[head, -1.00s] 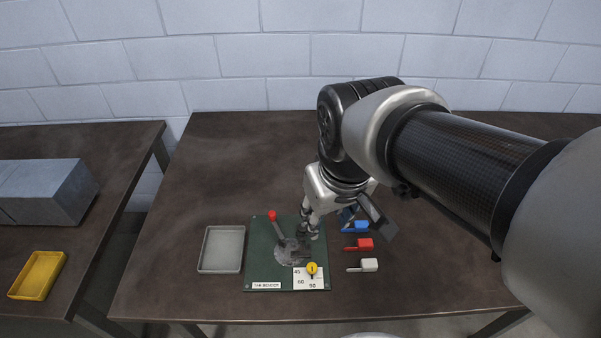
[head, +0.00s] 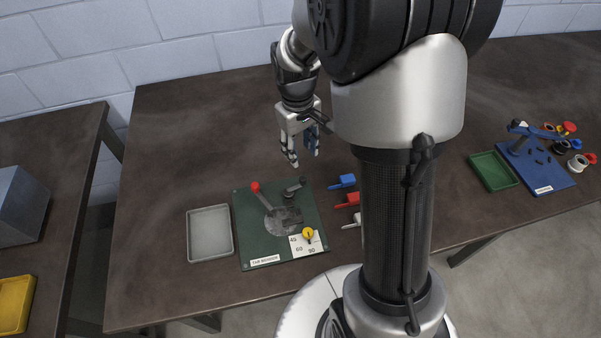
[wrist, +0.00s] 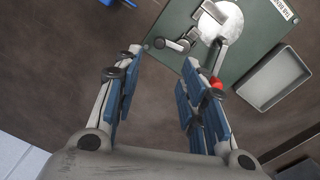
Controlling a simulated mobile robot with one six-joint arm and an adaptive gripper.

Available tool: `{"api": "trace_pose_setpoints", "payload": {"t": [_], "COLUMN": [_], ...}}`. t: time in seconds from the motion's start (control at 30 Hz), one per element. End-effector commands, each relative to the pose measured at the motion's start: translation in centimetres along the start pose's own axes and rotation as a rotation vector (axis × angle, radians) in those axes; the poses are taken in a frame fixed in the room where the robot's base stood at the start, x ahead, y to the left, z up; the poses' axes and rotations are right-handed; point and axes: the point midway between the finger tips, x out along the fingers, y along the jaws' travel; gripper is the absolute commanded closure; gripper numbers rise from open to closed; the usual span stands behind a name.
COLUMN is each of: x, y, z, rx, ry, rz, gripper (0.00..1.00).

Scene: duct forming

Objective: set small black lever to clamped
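The small black lever (head: 294,188) sits at the back right of the green bender board (head: 246,232), its knobbed end pointing right in the head view. It also shows in the wrist view (wrist: 174,44), beyond my fingertips and touched by neither. My gripper (head: 302,160) hangs above the table just behind the board. In the wrist view my gripper (wrist: 164,68) is open and empty, its blue-padded fingers wide apart. A longer lever with a red knob (head: 255,187) stands left of the black lever; my right finger partly covers it in the wrist view.
A yellow knob (head: 308,233) sits on the white angle plate. A grey tray (head: 209,234) lies left of the board. A green tray (head: 493,171) and blue board (head: 545,180) are farther right.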

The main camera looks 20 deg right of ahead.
Motion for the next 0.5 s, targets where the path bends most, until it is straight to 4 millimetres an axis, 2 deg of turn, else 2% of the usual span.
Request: {"api": "trace_pose_setpoints", "payload": {"t": [0.03, 0.2, 0.5], "x": [1.6, 5.4, 10.8], "y": [-0.1, -0.1, 0.0], "z": [0.1, 0.1, 0.0], "rx": [0.000, 0.001, 0.001], "ry": [-0.004, -0.004, -0.001], "rz": [-0.001, -0.002, 0.000], "gripper": [0.62, 0.62, 0.62]}}
